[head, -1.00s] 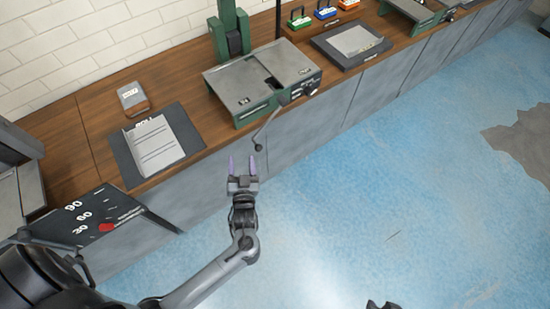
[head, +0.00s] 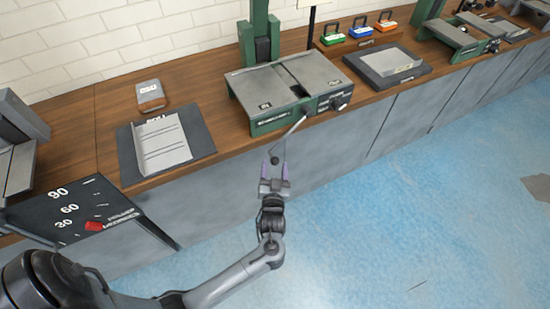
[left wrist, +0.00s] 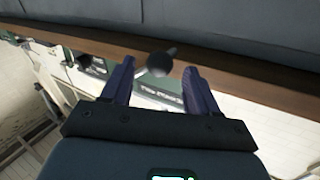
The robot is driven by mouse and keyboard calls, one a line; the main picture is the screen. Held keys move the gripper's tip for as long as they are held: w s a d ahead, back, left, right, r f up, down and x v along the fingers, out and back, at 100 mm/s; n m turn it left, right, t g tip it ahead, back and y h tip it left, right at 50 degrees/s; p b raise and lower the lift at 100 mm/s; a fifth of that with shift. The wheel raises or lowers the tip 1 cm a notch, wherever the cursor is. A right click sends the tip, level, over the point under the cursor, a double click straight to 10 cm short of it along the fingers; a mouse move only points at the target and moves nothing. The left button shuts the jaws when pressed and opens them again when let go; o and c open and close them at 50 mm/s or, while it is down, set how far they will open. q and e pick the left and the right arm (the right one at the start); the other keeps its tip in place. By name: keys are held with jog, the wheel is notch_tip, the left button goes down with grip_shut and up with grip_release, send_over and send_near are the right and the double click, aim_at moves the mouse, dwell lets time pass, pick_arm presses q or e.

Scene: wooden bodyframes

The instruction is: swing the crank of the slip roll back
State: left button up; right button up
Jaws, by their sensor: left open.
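The slip roll (head: 262,121) is a green machine with grey top plates on the wooden bench. Its crank (head: 291,134) is a thin rod hanging down past the bench's front edge to a dark round knob (head: 275,160). My left gripper (head: 275,164) is open, with its two purple fingers on either side of the knob. My right gripper is not in view.
A black angle plate (head: 85,212) is at lower left. Grey cabinet fronts (head: 335,150) lie close behind the gripper. The blue floor is clear.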

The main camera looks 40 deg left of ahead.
pick_arm(q)
jog(key=b+x, duration=0.1)
jog(key=x, duration=0.4)
jog(key=shift+w, duration=0.1)
grip_shut()
dwell(0.3)
